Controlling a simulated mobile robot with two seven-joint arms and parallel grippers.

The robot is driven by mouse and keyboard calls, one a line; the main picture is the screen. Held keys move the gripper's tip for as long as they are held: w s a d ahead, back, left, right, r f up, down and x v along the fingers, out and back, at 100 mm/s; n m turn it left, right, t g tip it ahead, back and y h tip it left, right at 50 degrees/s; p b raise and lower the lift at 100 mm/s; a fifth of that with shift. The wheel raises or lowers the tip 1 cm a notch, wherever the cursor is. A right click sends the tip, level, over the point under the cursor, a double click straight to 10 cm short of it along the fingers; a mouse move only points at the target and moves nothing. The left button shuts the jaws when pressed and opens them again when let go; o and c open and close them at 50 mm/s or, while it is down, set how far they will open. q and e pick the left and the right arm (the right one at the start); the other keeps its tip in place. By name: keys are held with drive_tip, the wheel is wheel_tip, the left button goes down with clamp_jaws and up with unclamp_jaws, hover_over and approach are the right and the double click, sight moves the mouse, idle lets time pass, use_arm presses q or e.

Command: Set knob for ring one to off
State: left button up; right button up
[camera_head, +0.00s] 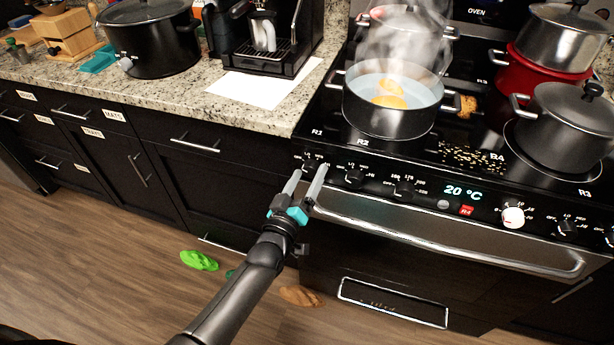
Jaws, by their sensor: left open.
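My left gripper (309,171) is in front of the stove's control panel at its left end. Its two fingers are open and point up at the leftmost dark knob (308,166), which is partly hidden between them; I cannot tell if they touch it. Further dark knobs (354,178) and (403,189) sit to the right on the panel. Which knob serves ring one is too small to read. My right gripper is not in view.
A steaming pot (392,122) with orange food in water stands on the front left of the cooktop. A lidded pot (565,140) stands front right. The oven handle (440,240) juts out below the panel. Paper (262,88) lies on the counter. Green items (199,260) lie on the floor.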

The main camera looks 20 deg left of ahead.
use_arm(q)
drive_tip(key=s+a+p, duration=0.1)
drive_tip(key=s+p, duration=0.1)
drive_tip(key=s, duration=1.3)
drive_tip(key=shift+f, duration=0.35)
drive_tip(key=shift+s+a+f, duration=0.1)
drive_tip(key=s+f+m+g, duration=0.3)
drive_tip(key=s+f+g, duration=0.25)
drive_tip(key=f, duration=0.65)
drive_tip(key=s+f+m+g, duration=0.2)
drive_tip(key=s+f+g, duration=0.3)
drive_tip(key=f, duration=0.8)
drive_tip(key=s+a+f+m+g, duration=0.1)
drive_tip(key=s+f+g, duration=0.2)
drive_tip(key=s, duration=0.7)
drive_tip(key=s+a+f+m+g+y, duration=0.1)
drive_tip(key=s+a+f+m+g, duration=0.1)
drive_tip(key=s+f+g, duration=0.2)
drive_tip(key=s+f, duration=0.3)
drive_tip(key=s, duration=0.3)
drive_tip(key=shift+s+y, duration=0.3)
drive_tip(key=shift+s, duration=0.1)
